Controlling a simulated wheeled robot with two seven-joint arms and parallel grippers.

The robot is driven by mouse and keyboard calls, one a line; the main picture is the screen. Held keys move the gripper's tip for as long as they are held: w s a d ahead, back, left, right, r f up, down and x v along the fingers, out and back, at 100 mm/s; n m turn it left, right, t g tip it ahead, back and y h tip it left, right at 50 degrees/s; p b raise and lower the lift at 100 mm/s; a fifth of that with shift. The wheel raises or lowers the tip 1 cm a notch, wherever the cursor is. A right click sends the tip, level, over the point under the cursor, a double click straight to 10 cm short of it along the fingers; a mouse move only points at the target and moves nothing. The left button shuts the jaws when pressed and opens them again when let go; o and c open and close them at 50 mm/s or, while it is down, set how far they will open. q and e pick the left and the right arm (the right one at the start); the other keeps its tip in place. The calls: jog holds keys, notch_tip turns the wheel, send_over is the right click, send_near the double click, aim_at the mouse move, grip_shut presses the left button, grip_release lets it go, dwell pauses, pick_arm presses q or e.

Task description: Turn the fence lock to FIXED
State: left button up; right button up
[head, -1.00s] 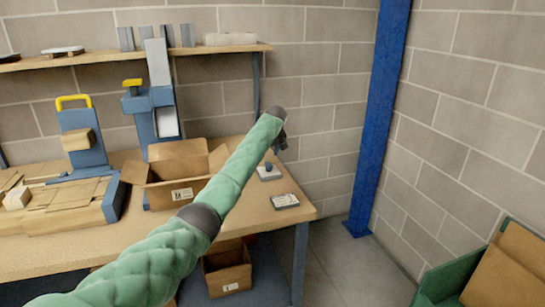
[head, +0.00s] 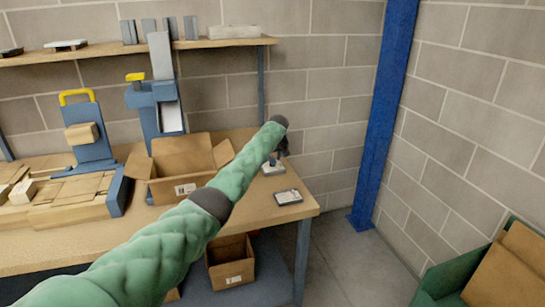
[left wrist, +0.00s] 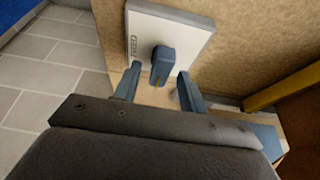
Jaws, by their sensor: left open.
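The fence lock is a pale plate (left wrist: 190,35) with a blue knob (left wrist: 163,60) in the left wrist view. The word FIXED stands along the plate's left side. A yellow mark on the knob points down the picture, not at that word. My left gripper (left wrist: 158,75) is open, with one finger on either side of the knob's lower end. I cannot tell whether either finger touches it. In the head view the plate (head: 274,170) lies on the bench, and my left gripper (head: 282,147) hangs just above it, partly hidden by its wrist. My right gripper is not in view.
A second small plate (head: 288,197) lies near the bench's front right corner. An open cardboard box (head: 180,190) stands left of the lock. Blue machines (head: 158,110) stand farther left. A blue post (head: 383,120) rises to the right, beyond the bench (head: 240,232).

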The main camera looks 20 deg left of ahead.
pick_arm(q)
jog(key=shift+w+f, duration=0.15)
grip_shut()
